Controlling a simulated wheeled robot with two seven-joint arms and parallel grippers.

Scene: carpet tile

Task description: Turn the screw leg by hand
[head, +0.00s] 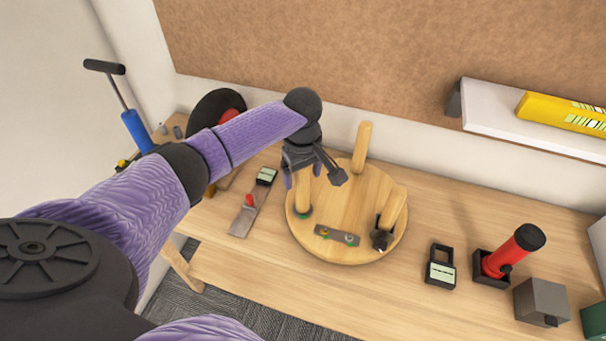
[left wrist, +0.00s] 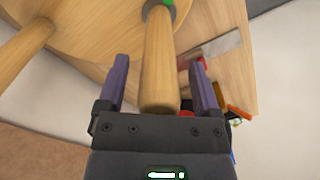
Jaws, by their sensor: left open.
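A round wooden stool top (head: 345,195) lies upside down on the workbench with wooden legs standing up from it. The leg nearest my arm (head: 303,192) has a green and grey fitting at its base. My left gripper (head: 302,175) is above this leg with its purple fingers pointing down. In the left wrist view the same leg (left wrist: 159,55) stands between the open fingers (left wrist: 161,75), with a visible gap on each side. A back leg (head: 362,145) and a right leg (head: 393,207) stand apart from the gripper. My right gripper is not in view.
A metal plate (head: 337,235) lies on the stool top's front. A flat metal tool (head: 240,222) and a small display device (head: 266,176) lie left. Another device (head: 440,268), a red cylinder (head: 512,252) and a grey box (head: 541,302) stand right. A shelf (head: 485,109) is above.

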